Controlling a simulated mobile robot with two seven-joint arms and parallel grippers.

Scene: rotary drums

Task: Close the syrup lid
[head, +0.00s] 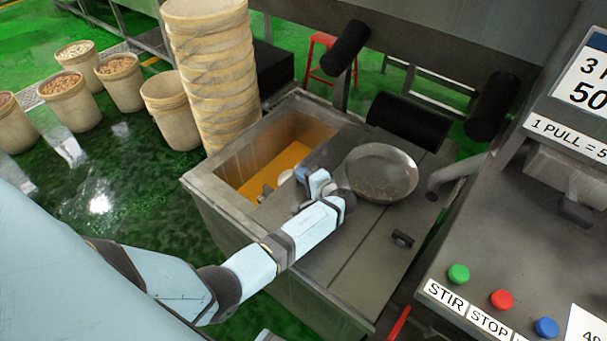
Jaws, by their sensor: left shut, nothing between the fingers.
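The syrup box (222,200) is a grey metal tank with its left part open, showing orange syrup (262,182) inside. A flat grey lid (320,262) covers the right part of the box. My left gripper (304,176) is shut and empty beside the lid's edge at the opening. My wrist hides part of that edge, so I cannot tell whether the fingers touch the lid. My right gripper is not in view.
A round metal pan (381,172) lies on top of the box, right of my left gripper. A small dark handle (402,238) sits on the cover. Stacked tan buckets (212,75) stand close behind the box. A control panel with buttons (501,299) is at the right.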

